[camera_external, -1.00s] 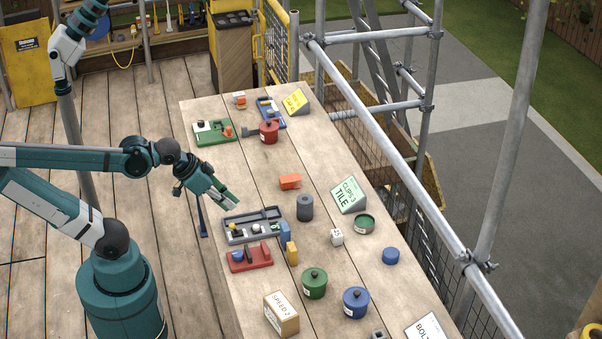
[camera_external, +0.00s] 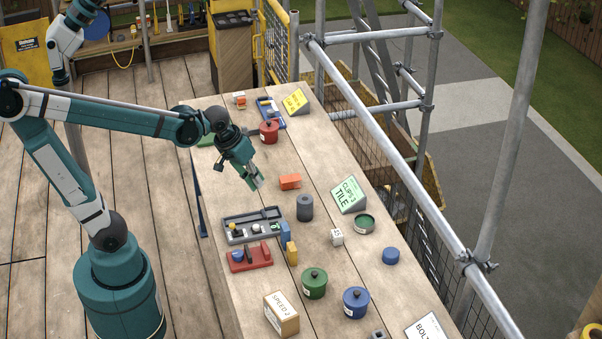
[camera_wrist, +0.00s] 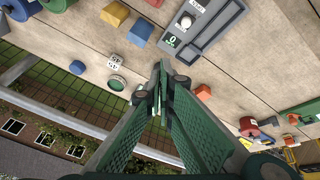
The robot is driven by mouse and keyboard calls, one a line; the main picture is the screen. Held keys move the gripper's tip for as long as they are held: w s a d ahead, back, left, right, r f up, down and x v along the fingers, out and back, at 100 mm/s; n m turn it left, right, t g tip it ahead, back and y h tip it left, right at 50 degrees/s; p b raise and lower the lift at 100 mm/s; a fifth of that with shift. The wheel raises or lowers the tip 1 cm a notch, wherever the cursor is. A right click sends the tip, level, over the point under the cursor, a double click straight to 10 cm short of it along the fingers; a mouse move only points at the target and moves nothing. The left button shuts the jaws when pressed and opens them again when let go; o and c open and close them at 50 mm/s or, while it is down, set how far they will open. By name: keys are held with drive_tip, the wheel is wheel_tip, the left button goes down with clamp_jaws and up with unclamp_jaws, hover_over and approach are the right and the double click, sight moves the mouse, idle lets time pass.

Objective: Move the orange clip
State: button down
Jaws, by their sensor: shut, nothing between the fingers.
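The orange clip (camera_external: 290,181) lies on the wooden table, left of the green tile sign, in the external view. In the wrist view the orange clip (camera_wrist: 203,91) shows just right of my fingers. My gripper (camera_external: 257,184) points down over the table, a short way left of the clip and apart from it. In the wrist view my gripper (camera_wrist: 160,72) has its fingertips together with nothing between them.
A dark grey cylinder (camera_external: 305,208) and a grey tray (camera_external: 240,237) stand in front of the clip. The green tile sign (camera_external: 349,195) leans to its right. A red pot (camera_external: 269,132) stands behind. Bare wood lies between the clip and the red pot.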

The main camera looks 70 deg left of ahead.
drive_tip(key=w+a+f+n+g+p, duration=0.2)
drive_tip(key=w+a+f+n+p, duration=0.15)
drive_tip(key=w+a+n, duration=0.55)
drive_tip(key=n+g+p, duration=0.3)
approach(293, 195)
drive_tip(key=d+r, duration=0.3)
drive_tip(key=shift+s+d+r, duration=0.1)
drive_tip(key=shift+s+d, duration=0.1)
drive_tip(key=shift+d, duration=0.05)
wheel_tip(293, 195, down, 10)
drive_tip(key=shift+f+b, duration=0.1)
drive_tip(key=shift+b, duration=0.45)
drive_tip(key=shift+a, duration=2)
